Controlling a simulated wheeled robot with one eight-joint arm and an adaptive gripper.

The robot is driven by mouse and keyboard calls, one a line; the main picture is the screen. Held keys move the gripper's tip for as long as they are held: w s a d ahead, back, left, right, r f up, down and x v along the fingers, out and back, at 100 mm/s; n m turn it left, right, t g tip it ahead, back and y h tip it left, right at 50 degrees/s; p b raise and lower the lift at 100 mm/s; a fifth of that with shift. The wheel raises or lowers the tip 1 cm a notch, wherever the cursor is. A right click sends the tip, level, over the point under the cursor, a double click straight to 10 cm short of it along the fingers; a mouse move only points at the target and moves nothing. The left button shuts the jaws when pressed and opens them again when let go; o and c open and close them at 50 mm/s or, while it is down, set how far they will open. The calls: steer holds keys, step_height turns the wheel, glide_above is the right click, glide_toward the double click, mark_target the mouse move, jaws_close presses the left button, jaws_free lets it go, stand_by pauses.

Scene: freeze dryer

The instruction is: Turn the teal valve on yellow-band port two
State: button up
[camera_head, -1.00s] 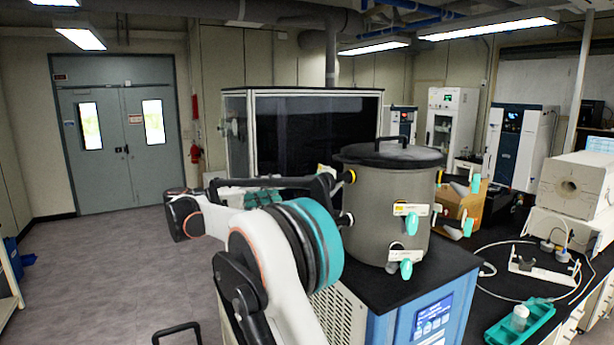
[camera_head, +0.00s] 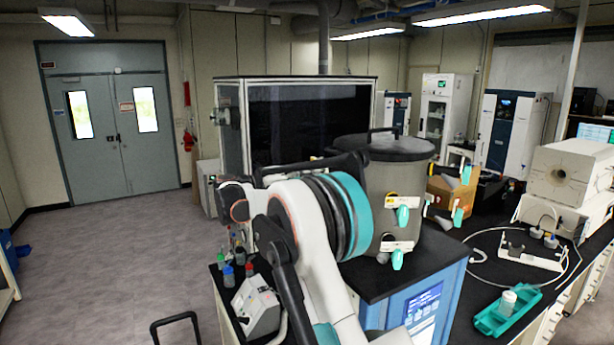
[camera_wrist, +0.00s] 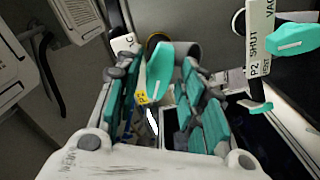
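The grey drum (camera_head: 392,185) of the freeze dryer carries ports with teal valve handles. Another teal handle (camera_wrist: 295,40), beside a white label (camera_wrist: 260,38) reading P2 SHUT, is at the upper right. In the head view, my arm hides the fingertips and the yellow-ringed port.
More teal-handled valves (camera_head: 403,215) are on the drum's front. A clear-sided cabinet (camera_head: 300,125) stands behind my arm. Bottles (camera_head: 228,275) and a small white device (camera_head: 255,305) stand at lower left. A teal tray (camera_head: 507,310) is on the right bench. The left floor is open.

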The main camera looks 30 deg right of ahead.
jaws_close()
steer(key=shift+m+b, duration=0.3)
steer(key=m+b, duration=0.5)
steer(key=m, duration=0.6)
steer(key=shift+w+f, duration=0.1)
steer(key=shift+f, duration=0.05)
stand_by(0.6)
